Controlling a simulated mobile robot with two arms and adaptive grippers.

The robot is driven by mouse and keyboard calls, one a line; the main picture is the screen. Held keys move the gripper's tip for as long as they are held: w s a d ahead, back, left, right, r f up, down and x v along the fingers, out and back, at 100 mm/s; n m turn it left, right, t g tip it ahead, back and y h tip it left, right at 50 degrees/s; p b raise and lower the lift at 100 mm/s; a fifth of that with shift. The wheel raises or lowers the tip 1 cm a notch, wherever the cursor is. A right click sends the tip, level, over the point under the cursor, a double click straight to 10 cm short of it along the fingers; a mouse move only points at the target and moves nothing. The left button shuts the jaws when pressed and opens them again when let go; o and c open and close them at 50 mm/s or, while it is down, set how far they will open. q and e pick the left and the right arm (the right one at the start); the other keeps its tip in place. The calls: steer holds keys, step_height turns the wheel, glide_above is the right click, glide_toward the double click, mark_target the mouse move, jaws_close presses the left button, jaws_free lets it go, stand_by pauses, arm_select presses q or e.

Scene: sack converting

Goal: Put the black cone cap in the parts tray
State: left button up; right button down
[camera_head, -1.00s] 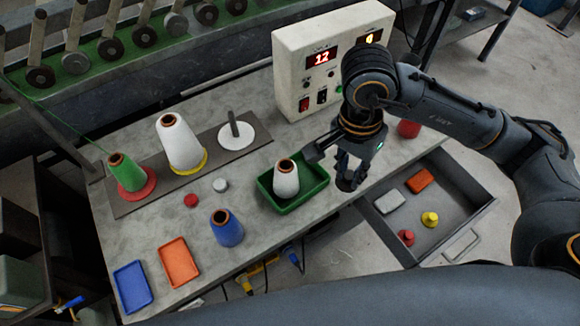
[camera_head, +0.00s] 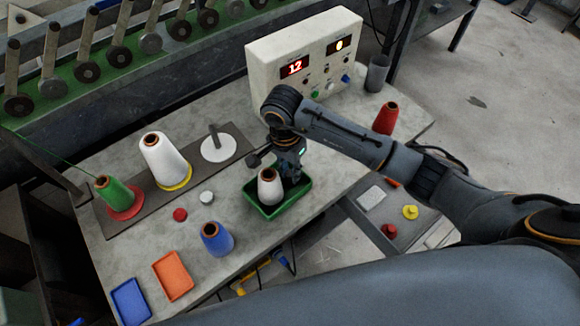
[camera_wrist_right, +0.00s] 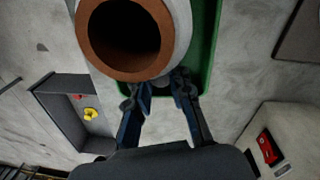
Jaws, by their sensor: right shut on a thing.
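My right gripper (camera_head: 290,180) is over the right part of the green parts tray (camera_head: 268,213), beside the white cone (camera_head: 268,187) standing in it. In the right wrist view the fingers (camera_wrist_right: 160,86) come together close to the white cone (camera_wrist_right: 182,40), with the green tray rim (camera_wrist_right: 212,45) beyond. The gripper is shut on a small dark thing, which I take for the black cone cap; the fingers hide most of it. Whether it touches the tray cannot be told. My left gripper is not in view.
A blue cone (camera_head: 217,239) and an orange tray (camera_head: 173,275) are left of the green tray. The control box (camera_head: 300,60) stands behind. An open drawer (camera_head: 345,210) with red and yellow caps is at the right. A red cone (camera_head: 386,118) stands at the table's right end.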

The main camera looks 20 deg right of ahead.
steer(key=shift+f, duration=0.1)
steer(key=shift+f+b, duration=0.15)
steer(key=shift+b, duration=0.15)
steer(key=c, duration=1.2)
jaws_free()
steer(key=shift+r, duration=0.2)
step_height(320, 180, up, 12)
steer(key=b, duration=0.1)
steer(key=shift+w+a, duration=0.3)
steer(key=shift+w, duration=0.05)
